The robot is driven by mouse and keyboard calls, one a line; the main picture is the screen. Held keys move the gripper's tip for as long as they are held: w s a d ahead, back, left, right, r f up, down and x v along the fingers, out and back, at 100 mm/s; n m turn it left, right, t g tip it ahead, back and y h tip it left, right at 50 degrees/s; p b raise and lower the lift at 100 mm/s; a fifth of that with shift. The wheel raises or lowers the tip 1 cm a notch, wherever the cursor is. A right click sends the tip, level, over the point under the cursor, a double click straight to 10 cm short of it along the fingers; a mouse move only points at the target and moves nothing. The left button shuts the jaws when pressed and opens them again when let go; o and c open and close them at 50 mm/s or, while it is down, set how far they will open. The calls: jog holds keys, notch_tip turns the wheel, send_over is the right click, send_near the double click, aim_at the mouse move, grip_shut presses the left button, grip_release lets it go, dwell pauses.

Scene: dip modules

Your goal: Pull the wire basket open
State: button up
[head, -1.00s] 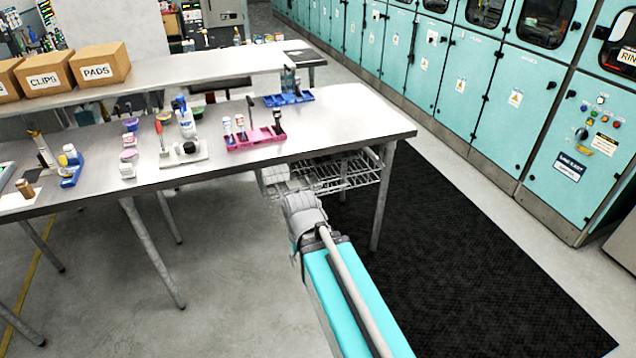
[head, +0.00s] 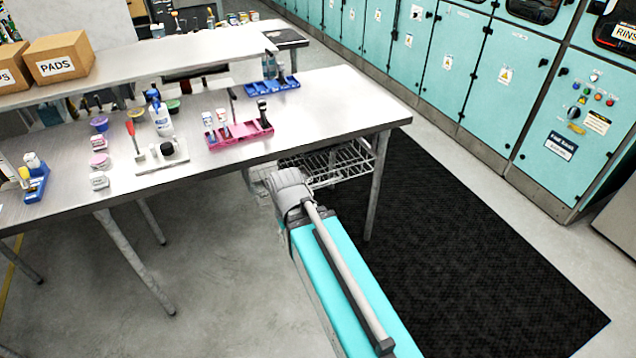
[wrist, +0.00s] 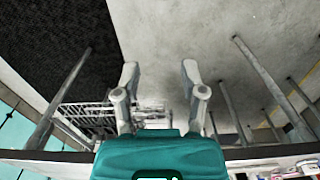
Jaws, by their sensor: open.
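The wire basket (head: 340,162) hangs under the right end of the steel table (head: 330,105). Its left part is hidden behind my arm in the head view. In the wrist view the basket (wrist: 88,116) shows at the left, partly behind the left finger. My gripper (wrist: 158,72) is open and empty there, its two fingers apart with bare floor between them. The basket lies to the left of the space between the fingers. In the head view my arm's wrist covers most of the gripper, near the table's front edge. I cannot tell whether a finger touches the basket.
Table legs (head: 376,185) stand beside the basket and farther left. A pink tray (head: 240,133), a blue tray (head: 272,88) and bottles stand on the tabletop. A black mat (head: 450,240) covers the floor at the right, before teal cabinets (head: 490,75). The floor in front is clear.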

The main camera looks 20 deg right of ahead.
jog(key=shift+d, duration=0.1)
jog(key=w+d+f+m+t+y+b, duration=0.2)
jog(key=w+d+f+m+t+b, duration=0.2)
jog(key=w+f+b, duration=0.55)
jog(key=w+d+f+m+t+y+b, duration=0.2)
jog(key=w+d+f+m+t+b, duration=0.3)
jog(key=w+b, duration=0.6)
jog(key=w+d+f+m+t+h+b, duration=0.2)
jog(key=w+d+f+m+t+b, duration=0.1)
jog(key=d+b, duration=0.6)
jog(key=w+d+f+m+t+h+b, duration=0.1)
jog(key=w+d+f+m+t+b, duration=0.2)
jog(key=d+b, duration=0.5)
notch_tip(320, 180, down, 3)
jog(key=w+d+m, duration=0.1)
jog(key=m, duration=0.1)
jog(key=shift+d+r+m+t+h+b, duration=0.15)
jog(key=shift+d+m+t+h+b, duration=0.15)
jog(key=shift+m+h+b, duration=0.1)
jog(key=shift+w, duration=0.2)
